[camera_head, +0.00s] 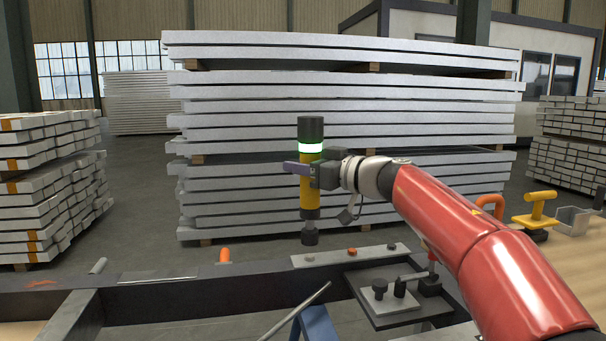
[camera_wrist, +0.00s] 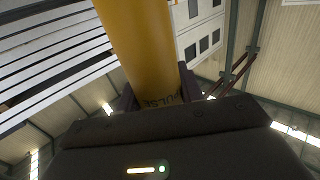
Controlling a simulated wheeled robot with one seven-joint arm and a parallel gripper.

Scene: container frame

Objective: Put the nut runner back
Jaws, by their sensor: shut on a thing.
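The nut runner (camera_head: 310,195) is a yellow upright tool with a dark green top, a lit pale green ring and a dark socket at its lower end. My gripper (camera_head: 300,170) is shut on its yellow body at mid height and holds it upright, its socket seen just above the dark frame's back beam. In the wrist view the yellow nut runner body (camera_wrist: 140,45) rises between my gripper's fingers (camera_wrist: 158,92), with dark lettering partly hidden at the gripper. I cannot tell which spot is the nut runner's own holder.
The dark steel frame (camera_head: 60,305) spans the foreground. A yellow-handled tool (camera_head: 535,208) and a grey bracket (camera_head: 574,220) stand at right. Stacked beams (camera_head: 350,120) fill the back.

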